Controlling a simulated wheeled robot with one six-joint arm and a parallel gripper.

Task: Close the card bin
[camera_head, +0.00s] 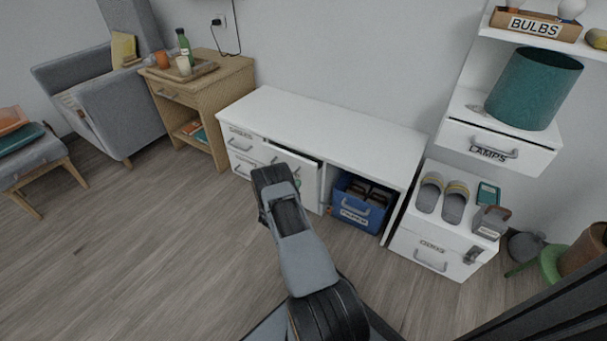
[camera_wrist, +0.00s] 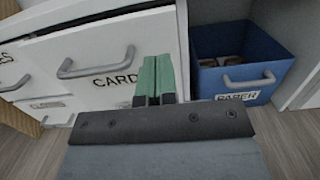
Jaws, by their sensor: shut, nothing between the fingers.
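The card bin (camera_wrist: 100,58) is a white drawer front with a grey bar handle (camera_wrist: 97,65) and a "CARD" label, its right end hidden behind my fingers. In the head view the card bin (camera_head: 291,158) stands out from the white desk, its top edge showing a dark gap. My gripper (camera_wrist: 155,78) has green fingertips pressed together, with nothing between them. It is in front of the right part of the drawer front, near the label; I cannot tell whether it touches.
A blue paper bin (camera_head: 358,203) sits in the open bay to the right. Another labelled white drawer (camera_head: 240,138) is on the left. The white desk top (camera_head: 320,120) is bare. A white cabinet (camera_head: 440,250) with slippers stands further right. The wooden floor (camera_head: 130,240) at left is clear.

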